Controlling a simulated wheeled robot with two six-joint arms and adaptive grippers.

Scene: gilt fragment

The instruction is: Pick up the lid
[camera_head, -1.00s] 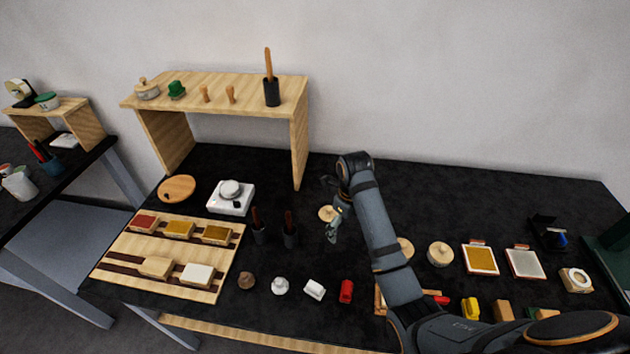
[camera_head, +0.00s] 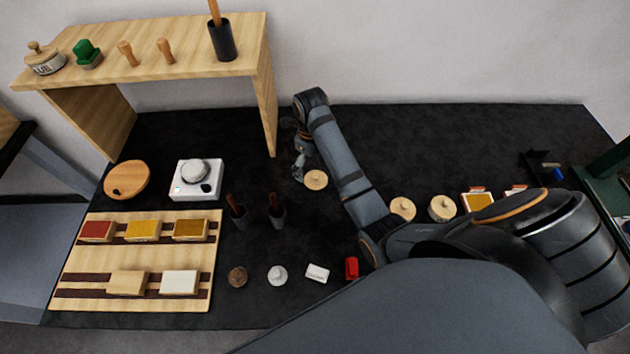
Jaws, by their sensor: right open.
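A small round pale wooden lid (camera_head: 316,181) with a little knob lies on the black table in the middle. My right gripper (camera_head: 299,170) is just to its left and slightly behind it, pointing down, open, with nothing seen between its fingers. I cannot tell whether the fingers touch the lid. Two similar round wooden tops show right of my forearm, one (camera_head: 403,209) and another on a pale jar (camera_head: 443,207). My left gripper is not in view.
A wooden shelf (camera_head: 180,75) stands behind left. A white scale (camera_head: 196,180), a wooden disc (camera_head: 127,180), a rack of coloured blocks (camera_head: 85,258) and two dark cups (camera_head: 277,217) are on the left. My right arm hides the front right. The back table is clear.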

